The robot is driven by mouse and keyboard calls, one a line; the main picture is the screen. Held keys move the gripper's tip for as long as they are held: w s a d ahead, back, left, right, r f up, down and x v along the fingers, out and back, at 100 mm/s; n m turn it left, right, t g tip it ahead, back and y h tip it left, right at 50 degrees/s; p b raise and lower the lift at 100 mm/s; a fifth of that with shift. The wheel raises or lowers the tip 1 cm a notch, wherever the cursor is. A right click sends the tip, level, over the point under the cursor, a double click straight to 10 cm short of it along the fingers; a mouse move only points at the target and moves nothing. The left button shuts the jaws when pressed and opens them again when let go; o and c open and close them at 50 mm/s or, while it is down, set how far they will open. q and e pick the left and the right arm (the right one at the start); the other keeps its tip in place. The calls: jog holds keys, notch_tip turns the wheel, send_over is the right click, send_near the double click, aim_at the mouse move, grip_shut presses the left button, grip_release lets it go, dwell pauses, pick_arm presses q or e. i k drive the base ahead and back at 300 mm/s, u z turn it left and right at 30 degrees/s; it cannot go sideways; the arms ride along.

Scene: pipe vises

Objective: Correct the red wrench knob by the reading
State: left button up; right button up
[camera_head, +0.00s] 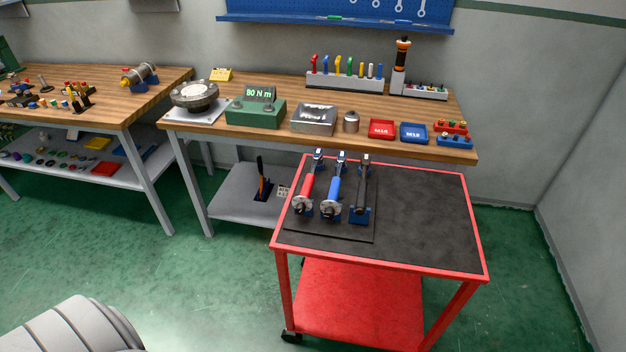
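A red wrench (307,187) lies on a dark mat on the red cart, the leftmost of three wrenches side by side. Its round knob (300,211) is at the end nearer me; any scale on it is too small to read. A blue wrench (333,189) and a black wrench (361,188) lie to its right. A green tester (255,114) on the wooden bench has a display (258,93) with green digits that look like 80 N m; the first digit is not sharp. Neither of my grippers is in view.
The red cart (477,232) stands before the bench (245,143); its right half is bare. The bench holds a grey clamp block (313,119), red tray (381,129), blue tray (413,133) and screwdriver rack (345,82). Open green floor lies left of the cart.

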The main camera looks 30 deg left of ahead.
aim_at(300, 209)
jog(key=u, duration=1.35)
